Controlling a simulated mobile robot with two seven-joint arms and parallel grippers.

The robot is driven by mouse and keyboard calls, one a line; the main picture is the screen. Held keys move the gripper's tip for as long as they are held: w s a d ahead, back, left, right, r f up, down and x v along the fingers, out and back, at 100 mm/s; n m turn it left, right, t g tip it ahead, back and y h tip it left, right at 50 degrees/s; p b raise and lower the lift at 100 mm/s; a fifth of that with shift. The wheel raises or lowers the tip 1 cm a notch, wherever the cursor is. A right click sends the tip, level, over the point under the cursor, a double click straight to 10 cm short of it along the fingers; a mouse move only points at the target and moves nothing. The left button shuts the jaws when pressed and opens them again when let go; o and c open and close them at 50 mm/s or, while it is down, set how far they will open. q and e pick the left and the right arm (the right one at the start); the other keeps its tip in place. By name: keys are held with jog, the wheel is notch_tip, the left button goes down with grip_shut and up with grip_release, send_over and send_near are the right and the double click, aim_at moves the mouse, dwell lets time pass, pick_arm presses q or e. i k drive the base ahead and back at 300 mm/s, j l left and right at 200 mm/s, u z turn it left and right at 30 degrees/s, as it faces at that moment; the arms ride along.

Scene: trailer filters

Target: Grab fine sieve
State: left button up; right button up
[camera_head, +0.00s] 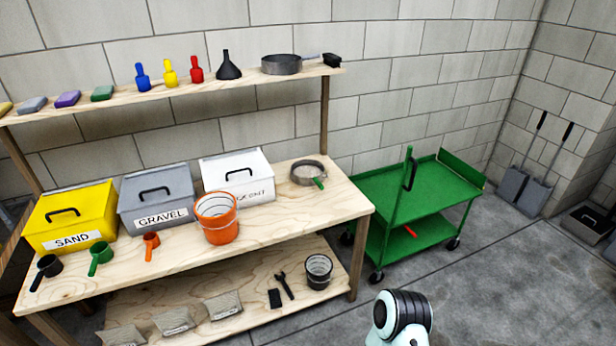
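A round, shallow metal sieve (308,174) with a green handle lies near the right end of the wooden workbench. A second round, grey, pan-like vessel (282,65) sits on the upper shelf, with a grey handle reaching right to a black end. I cannot tell from mesh alone which is the fine sieve. Neither of my grippers is in view; only a white and black part of my own arm shows at the bottom right of centre.
On the workbench (335,213) stand yellow, grey and white bins, an orange bucket (217,219) and several scoops. The upper shelf (215,86) holds bottles and a black funnel (228,66). A green cart (385,190) stands right of the bench; floor ahead is clear.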

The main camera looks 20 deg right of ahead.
aim_at(305, 172)
jog(key=i+l, duration=0.15)
jog(key=l, duration=0.15)
jog(key=i+l+u, duration=0.15)
jog(key=l, duration=0.15)
jog(key=i+l, duration=0.1)
jog(key=l, duration=0.2)
jog(key=i+l+u, duration=0.15)
jog(key=l, duration=0.2)
